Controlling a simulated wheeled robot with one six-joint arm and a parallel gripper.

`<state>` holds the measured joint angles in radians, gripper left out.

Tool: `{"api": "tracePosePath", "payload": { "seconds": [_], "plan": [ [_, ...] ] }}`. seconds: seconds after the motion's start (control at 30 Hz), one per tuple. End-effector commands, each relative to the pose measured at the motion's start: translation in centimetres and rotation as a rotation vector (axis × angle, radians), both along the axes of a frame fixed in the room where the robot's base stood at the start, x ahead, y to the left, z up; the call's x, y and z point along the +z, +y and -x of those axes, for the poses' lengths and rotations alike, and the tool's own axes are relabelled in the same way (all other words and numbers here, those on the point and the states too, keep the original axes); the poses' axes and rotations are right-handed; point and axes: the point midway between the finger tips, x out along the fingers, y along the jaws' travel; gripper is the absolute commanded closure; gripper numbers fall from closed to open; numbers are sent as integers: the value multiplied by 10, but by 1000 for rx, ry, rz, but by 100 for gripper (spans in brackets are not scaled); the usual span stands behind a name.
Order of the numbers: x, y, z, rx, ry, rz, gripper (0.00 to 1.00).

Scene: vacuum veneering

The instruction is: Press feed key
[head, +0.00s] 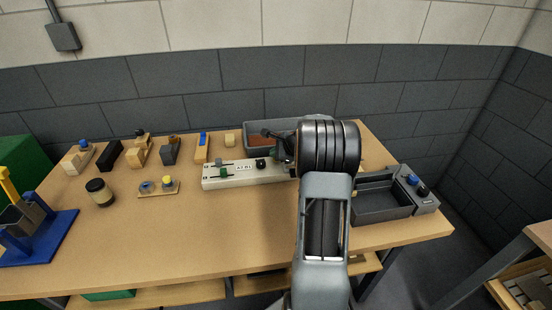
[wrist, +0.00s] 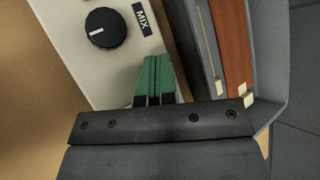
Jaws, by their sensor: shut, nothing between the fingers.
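A pale control panel (head: 236,178) lies on the table, with slider knobs at its left and middle and a black knob at its right. In the wrist view the panel (wrist: 75,45) shows the black knob (wrist: 106,28) beside a label reading MIX. My gripper (wrist: 155,60) is shut, with its green fingertips together and nothing between them. In the picture the fingertips lie over the panel's right end, just beside the knob; I cannot tell whether they touch it. A feed key is not marked in either view, and my arm hides part of the panel's right end.
A grey tray (head: 247,132) with a reddish-brown board (wrist: 231,40) stands behind the panel. Small blocks and a jar (head: 99,194) are at left. The table's front is clear.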

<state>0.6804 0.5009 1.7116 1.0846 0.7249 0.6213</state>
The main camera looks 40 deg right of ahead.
Motion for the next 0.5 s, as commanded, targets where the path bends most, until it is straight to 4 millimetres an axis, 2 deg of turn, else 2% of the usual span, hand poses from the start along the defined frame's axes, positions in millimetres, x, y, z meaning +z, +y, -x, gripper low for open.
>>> {"api": "tracePosePath", "payload": {
  "seconds": [0.3, 0.5],
  "plan": [
    [-1, 0, 0, 0, 2, -1, 100],
    [5, 0, 0, 0, 2, -1, 100]
  ]
}}
